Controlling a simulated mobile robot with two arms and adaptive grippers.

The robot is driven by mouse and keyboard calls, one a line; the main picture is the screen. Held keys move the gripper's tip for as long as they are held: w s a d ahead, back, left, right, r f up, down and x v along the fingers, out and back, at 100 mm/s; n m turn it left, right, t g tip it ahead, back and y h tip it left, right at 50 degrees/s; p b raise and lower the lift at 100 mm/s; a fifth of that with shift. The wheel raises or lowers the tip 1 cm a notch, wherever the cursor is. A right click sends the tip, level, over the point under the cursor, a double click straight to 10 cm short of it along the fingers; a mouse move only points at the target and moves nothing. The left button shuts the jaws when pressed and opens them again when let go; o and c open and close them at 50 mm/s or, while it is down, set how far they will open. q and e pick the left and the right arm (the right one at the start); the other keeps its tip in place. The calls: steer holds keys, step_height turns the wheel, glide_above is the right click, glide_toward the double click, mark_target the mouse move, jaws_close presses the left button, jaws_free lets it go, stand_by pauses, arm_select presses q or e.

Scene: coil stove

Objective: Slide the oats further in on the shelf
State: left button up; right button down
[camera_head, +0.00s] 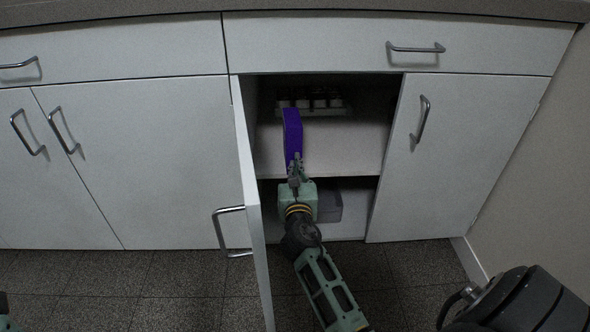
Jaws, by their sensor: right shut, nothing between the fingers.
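A tall purple box (292,132), which I take to be the oats, stands upright on the upper shelf (345,150) inside the open cabinet. It is near the left side of the opening. My right gripper (296,160) is shut with nothing in it. Its fingertips are at the lower front of the purple box; I cannot tell whether they touch it. The gripper hides part of the shelf edge. Of my left arm only a small green piece shows at the bottom left corner; its gripper is out of view.
A rack with several dark jars (315,100) stands farther back on the shelf. A grey box (328,206) sits in the lower compartment. The open cabinet door (250,190) stands close to the left of my right arm. The shelf's right part is clear.

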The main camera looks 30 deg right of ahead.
steer(key=x, duration=1)
steer(key=shift+w+d, duration=0.15)
